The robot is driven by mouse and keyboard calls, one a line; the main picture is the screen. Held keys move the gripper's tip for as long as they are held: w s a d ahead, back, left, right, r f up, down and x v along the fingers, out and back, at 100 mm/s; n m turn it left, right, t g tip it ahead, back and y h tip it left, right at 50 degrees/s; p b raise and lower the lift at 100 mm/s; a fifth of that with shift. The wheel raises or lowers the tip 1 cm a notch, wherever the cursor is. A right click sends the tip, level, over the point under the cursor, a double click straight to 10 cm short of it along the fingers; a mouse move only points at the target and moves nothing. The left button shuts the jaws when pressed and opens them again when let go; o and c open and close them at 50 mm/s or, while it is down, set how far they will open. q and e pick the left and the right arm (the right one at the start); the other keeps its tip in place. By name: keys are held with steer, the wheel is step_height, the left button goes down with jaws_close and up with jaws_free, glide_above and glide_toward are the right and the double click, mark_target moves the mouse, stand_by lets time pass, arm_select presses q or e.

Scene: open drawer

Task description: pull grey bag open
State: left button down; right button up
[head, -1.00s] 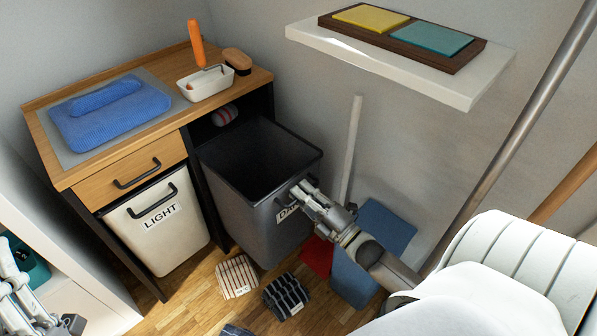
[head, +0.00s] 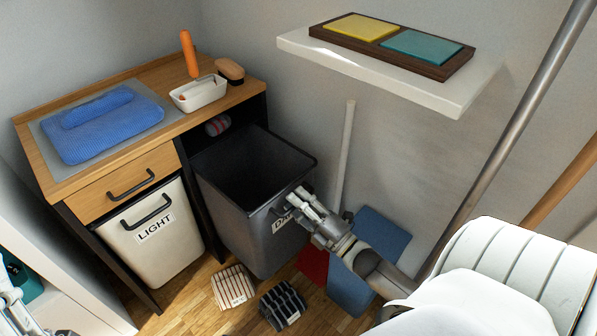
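The grey bag (head: 250,220) is a dark, open-topped bin with a partly hidden label starting with "DA". It stands pulled out from the cabinet's right bay, and its inside looks dark and empty. Its dark handle (head: 280,209) is at the upper front edge. My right gripper (head: 298,199) is at this handle and looks closed around it, covering part of the handle and label. My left gripper (head: 40,325) is at the lower left corner, mostly cut off, away from the bag.
The white "LIGHT" bin (head: 170,252) sits in the cabinet's left bay below a shut wooden drawer (head: 118,196). A striped bundle (head: 233,285) and a dark bundle (head: 282,303) lie on the floor before the bag. A white shelf (head: 440,98) hangs above right.

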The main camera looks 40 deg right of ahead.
steer(key=v, duration=1.1)
steer(key=shift+s, duration=0.4)
steer(key=shift+f, duration=0.1)
